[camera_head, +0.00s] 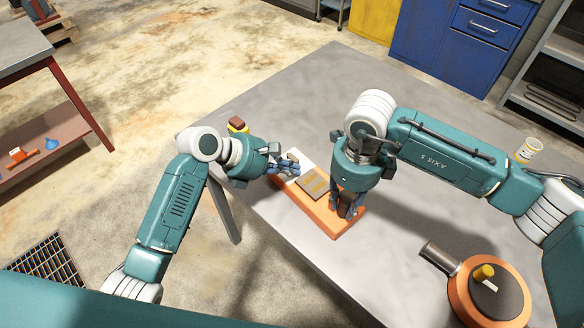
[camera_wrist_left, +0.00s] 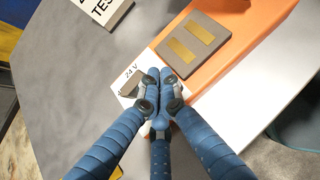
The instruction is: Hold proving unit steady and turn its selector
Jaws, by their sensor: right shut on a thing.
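The proving unit (camera_head: 318,208) is an orange block with a white end, lying on the grey table. A grey pad with two gold contacts (camera_head: 313,184) is on its top; the pad also shows in the left wrist view (camera_wrist_left: 193,43). My left gripper (camera_head: 288,168) is at the white end. In the left wrist view its blue fingertips (camera_wrist_left: 160,88) are together beside a "24 V" marking and a small grey piece (camera_wrist_left: 131,84), probably the selector, partly hidden by the fingers. My right gripper (camera_head: 346,208) points down and is shut on the unit's orange end.
A round orange device (camera_head: 460,295) with a yellow knob and a dark cylinder is at the table's front right. A small white and yellow cup (camera_head: 527,151) stands at the right. A brown and yellow item (camera_head: 237,124) lies near the left edge.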

